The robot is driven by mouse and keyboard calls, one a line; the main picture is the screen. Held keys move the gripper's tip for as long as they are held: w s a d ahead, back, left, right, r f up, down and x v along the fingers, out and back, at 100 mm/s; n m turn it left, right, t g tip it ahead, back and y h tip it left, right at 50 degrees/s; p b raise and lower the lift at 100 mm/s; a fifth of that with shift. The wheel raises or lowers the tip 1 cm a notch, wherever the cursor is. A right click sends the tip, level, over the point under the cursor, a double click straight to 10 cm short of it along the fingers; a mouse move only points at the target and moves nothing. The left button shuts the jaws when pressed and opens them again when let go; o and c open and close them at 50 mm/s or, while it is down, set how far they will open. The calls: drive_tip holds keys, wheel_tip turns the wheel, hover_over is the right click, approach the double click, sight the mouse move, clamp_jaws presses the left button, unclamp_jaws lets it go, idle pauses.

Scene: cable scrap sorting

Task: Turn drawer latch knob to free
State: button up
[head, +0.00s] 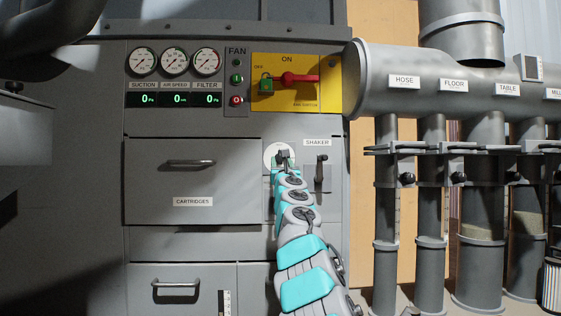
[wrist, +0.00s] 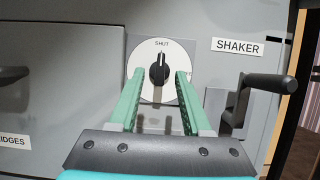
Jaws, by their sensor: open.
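The latch knob (wrist: 160,70) is a small black knob on a round white dial plate (wrist: 143,58) marked SHUT at the top. In the wrist view its grip stands upright, in line with the SHUT mark. My gripper (wrist: 157,74) is open, with one green finger on each side of the knob; I cannot tell whether they touch it. In the head view my gripper (head: 282,157) covers most of the dial plate (head: 271,153). The CARTRIDGES drawer (head: 230,163) is flush with the cabinet, left of the dial, with a bar handle (head: 190,163).
The shaker crank (head: 320,170) sticks out just right of the dial; it also shows in the wrist view (wrist: 262,88). Above are a yellow fan switch panel (head: 310,62) with a red lever and several gauges. Grey pipes (head: 390,75) stand to the right.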

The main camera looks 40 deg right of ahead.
sight(280, 159)
drive_tip(key=shift+w+d+f, duration=0.2)
drive_tip(key=shift+w+d, duration=0.05)
drive_tip(key=shift+w, duration=0.25)
drive_tip(key=shift+w+d+r+p, duration=0.4)
drive_tip(key=shift+w+p, duration=0.1)
drive_tip(key=shift+p, duration=0.4)
drive_tip(key=shift+w+d+p, duration=0.35)
drive_tip(key=shift+w+p, duration=0.25)
clamp_jaws()
